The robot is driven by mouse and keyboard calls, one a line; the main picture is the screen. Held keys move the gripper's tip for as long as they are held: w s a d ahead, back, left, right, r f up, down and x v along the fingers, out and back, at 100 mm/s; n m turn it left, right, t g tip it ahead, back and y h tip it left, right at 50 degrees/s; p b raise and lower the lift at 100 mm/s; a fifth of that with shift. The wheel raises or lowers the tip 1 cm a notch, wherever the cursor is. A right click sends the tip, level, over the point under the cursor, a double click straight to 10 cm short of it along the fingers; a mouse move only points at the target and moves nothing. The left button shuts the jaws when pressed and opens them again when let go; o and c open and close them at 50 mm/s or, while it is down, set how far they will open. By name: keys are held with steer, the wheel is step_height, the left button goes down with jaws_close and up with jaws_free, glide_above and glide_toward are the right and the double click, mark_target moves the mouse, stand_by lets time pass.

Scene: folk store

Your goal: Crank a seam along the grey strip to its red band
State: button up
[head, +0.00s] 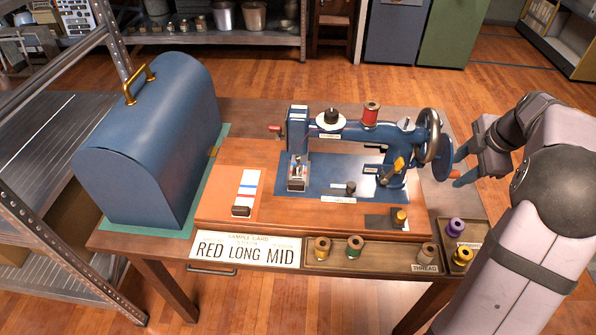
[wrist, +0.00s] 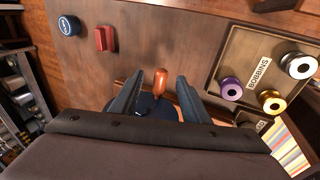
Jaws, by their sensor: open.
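The blue sewing machine (head: 350,143) stands on a wooden base (head: 215,208) on the table. Its handwheel (head: 429,137) is at the machine's right end. An orange crank handle (wrist: 160,84) shows in the wrist view. My gripper (wrist: 159,76) is open, its blue fingers on either side of the handle, with gaps visible. In the head view my gripper (head: 459,178) is just right of the wheel. A pale strip (head: 248,183) with a blue band lies left of the presser foot (head: 298,172).
A domed blue cover (head: 150,140) stands at the left. A card reading RED LONG MID (head: 245,252) and a thread tray (head: 385,258) lie along the front. The bobbin tray (wrist: 232,57) is near my gripper. Shelving (head: 50,200) is at the far left.

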steer(key=p+v, duration=0.3)
steer(key=v, duration=0.4)
stand_by(0.5)
steer(key=shift+r+p, duration=0.15)
steer(key=shift+p, duration=0.2)
